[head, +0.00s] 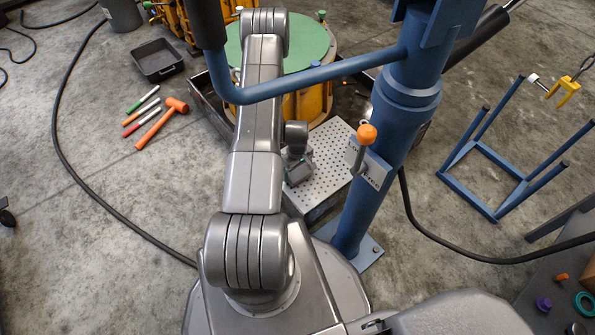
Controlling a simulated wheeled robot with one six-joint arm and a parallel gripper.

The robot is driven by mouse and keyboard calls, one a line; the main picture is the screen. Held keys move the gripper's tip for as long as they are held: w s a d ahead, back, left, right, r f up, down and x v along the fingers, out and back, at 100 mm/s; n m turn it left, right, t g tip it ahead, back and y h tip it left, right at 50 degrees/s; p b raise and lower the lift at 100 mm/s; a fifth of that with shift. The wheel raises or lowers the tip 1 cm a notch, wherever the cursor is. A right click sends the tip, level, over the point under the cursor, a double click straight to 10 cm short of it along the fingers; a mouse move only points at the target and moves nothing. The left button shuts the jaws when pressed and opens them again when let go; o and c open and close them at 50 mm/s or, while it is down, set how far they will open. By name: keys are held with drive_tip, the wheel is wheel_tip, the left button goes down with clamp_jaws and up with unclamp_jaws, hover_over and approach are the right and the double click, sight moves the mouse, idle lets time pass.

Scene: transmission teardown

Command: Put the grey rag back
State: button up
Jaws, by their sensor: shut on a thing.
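My gripper (298,172) shows only in part, just right of my arm, over the perforated metal plate (330,150). I see its dark body from above. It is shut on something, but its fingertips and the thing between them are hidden. I cannot make out a grey rag anywhere in the head view.
A blue column (390,130) with an orange-knobbed lever (366,134) stands close right of my gripper. The green-topped yellow housing (310,48) is beyond. An orange mallet (163,121), pens and a black tray (157,60) lie left. A blue frame (480,175) stands right.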

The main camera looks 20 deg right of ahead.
sight(297, 170)
drive_tip(key=shift+f, duration=0.25)
drive_tip(key=shift+f, duration=0.1)
drive_tip(key=o, duration=0.7)
wheel_tip(297, 170, up, 12)
drive_tip(key=p, duration=0.3)
